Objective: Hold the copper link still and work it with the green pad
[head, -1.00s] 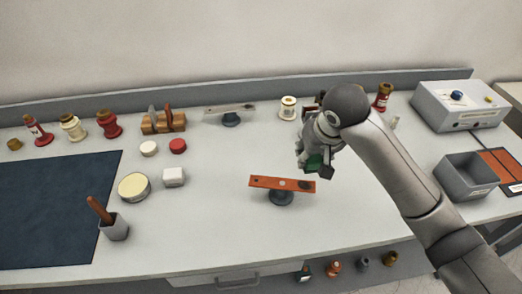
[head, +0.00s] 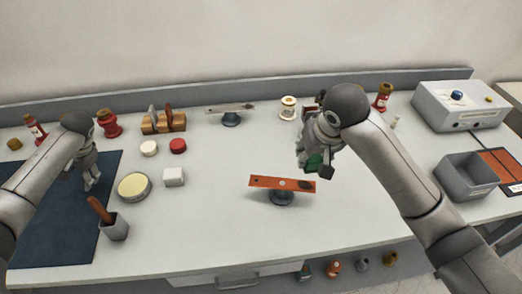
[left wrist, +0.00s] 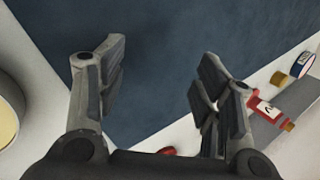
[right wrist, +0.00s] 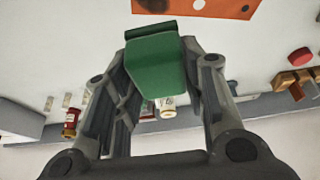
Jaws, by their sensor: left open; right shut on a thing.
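The copper link (head: 265,183) is a flat orange-brown bar with dark spots, lying across a dark round stand in the middle of the bench. Part of it shows at the top of the right wrist view (right wrist: 190,8). The green pad (right wrist: 157,62) is a block between the fingers of my right gripper (right wrist: 155,75), which is shut on it. In the head view the pad (head: 315,161) is partly hidden by the gripper, to the right of and behind the link, apart from it. My left gripper (head: 91,182) is open and empty over the dark blue mat.
The blue mat (head: 50,220) covers the left. A grey cup (head: 115,228) with a brown handle, a round tin (head: 134,187) and a white block (head: 173,177) stand between mat and link. A grey bin (head: 466,175) is at right. Bench around the link is clear.

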